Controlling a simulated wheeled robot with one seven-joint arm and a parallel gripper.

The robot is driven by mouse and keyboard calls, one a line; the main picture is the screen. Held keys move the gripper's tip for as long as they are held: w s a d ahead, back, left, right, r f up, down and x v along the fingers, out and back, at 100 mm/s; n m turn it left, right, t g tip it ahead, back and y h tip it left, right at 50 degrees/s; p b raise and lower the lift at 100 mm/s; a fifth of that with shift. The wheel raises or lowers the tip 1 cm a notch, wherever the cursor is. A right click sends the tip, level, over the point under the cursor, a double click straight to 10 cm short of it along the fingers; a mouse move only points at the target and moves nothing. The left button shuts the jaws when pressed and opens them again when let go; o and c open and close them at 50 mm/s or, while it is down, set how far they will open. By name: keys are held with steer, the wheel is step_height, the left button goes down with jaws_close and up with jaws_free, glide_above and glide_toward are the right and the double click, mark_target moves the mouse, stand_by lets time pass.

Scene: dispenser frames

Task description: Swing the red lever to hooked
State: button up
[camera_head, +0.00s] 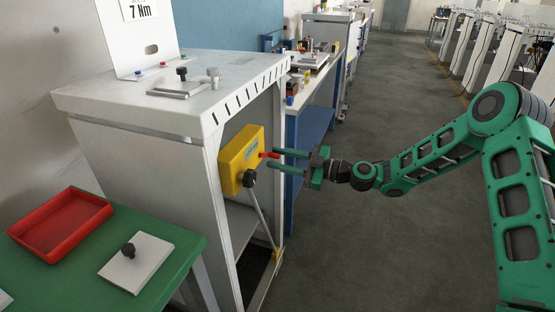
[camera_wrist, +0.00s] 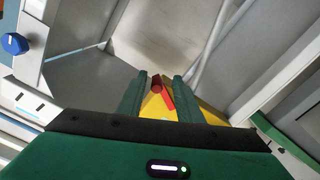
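A yellow box (camera_head: 240,156) is mounted in the open side of the grey cabinet. The red lever (camera_head: 269,155) sticks out of the box towards my gripper. My green gripper (camera_head: 272,161) is open, with its two fingers apart at the lever's end. In the wrist view the red lever (camera_wrist: 167,96) shows between the two fingers (camera_wrist: 158,80), in front of the yellow box (camera_wrist: 158,108). I cannot tell whether a finger touches the lever. A black knob (camera_head: 249,178) with a thin rod sits low on the box.
The grey cabinet (camera_head: 130,112) surrounds the box, its top and side edges close to my gripper. A green table (camera_head: 75,283) with a red tray (camera_head: 62,222) and a white plate (camera_head: 136,262) stands at the left. The floor (camera_head: 385,245) below my arm is clear.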

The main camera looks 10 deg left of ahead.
steer(key=s+d, duration=0.1)
steer(key=d, duration=0.9)
steer(key=shift+s, duration=0.35)
steer(key=s+d+f+m+g+h, duration=0.1)
steer(key=s+d+m+h, duration=0.55)
steer(key=d, duration=0.65)
steer(key=s+d+m+g+h, duration=0.1)
steer(key=s+d+m+h, duration=0.55)
steer(key=d, duration=0.75)
steer(key=s+d+r+m+h, duration=0.1)
steer(key=s+d+m, duration=0.3)
steer(key=s, duration=0.5)
steer(key=s+d+r+m+g+h, duration=0.1)
steer(key=s+d+r+m+h, duration=0.1)
steer(key=s+d+m, duration=0.3)
steer(key=s+d+r+m+h, duration=0.1)
steer(key=s+d+r+m, duration=0.2)
steer(key=s, duration=1)
steer(key=d+m, duration=0.2)
steer(key=d, duration=0.1)
steer(key=shift+s+d+r+g, duration=0.3)
steer(key=shift+d+r, duration=0.05)
